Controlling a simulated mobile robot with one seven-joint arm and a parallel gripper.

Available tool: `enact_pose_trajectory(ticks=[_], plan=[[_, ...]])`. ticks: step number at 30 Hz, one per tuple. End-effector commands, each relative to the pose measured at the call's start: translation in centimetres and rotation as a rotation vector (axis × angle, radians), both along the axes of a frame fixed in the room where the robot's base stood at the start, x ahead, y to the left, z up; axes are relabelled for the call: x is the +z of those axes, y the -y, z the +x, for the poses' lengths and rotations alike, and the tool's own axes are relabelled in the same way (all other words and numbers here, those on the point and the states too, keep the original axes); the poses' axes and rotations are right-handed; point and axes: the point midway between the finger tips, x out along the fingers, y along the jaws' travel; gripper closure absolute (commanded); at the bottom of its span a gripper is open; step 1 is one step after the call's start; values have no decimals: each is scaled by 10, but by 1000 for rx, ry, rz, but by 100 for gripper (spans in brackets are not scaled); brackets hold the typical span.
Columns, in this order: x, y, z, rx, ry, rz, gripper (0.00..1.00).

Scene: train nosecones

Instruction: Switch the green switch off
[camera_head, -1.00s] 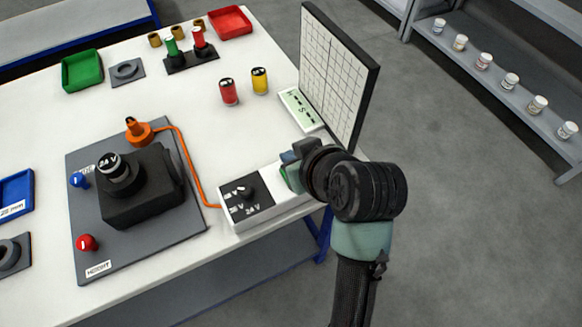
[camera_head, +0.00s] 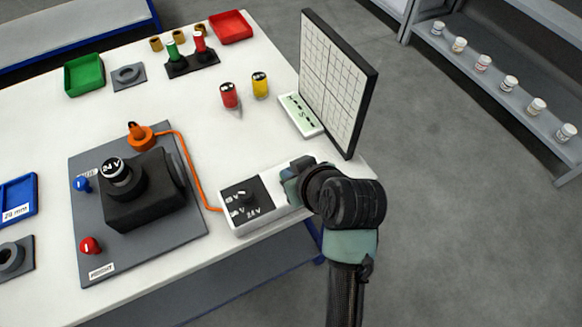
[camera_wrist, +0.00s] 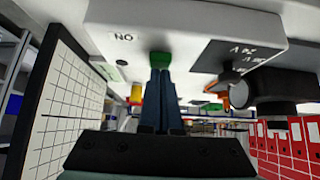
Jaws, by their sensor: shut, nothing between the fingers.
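The green switch (camera_wrist: 160,59) shows in the wrist view on a white box (camera_wrist: 180,22), beside a "NO" label. In the head view my arm hides it. In the head view my gripper (camera_head: 292,188) is over the right part of the box.
An orange cable (camera_head: 189,165) runs from the box to an orange plug (camera_head: 140,136). A grey plate (camera_head: 84,230) carries a black 24 V unit (camera_head: 150,190). An upright grid board (camera_head: 335,80) stands close behind my gripper. Red and yellow cylinders stand farther back.

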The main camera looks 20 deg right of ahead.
Motion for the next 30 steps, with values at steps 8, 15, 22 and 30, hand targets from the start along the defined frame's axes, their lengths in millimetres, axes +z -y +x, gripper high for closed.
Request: enact_pose_trajectory(ticks=[8,15,22,30], plan=[[0,0,2,0,0,0,100],[3,-1,13,1,0,-1,100],[3,-1,15,0,1,0,100],[10,-1,17,0,1,0,100]])
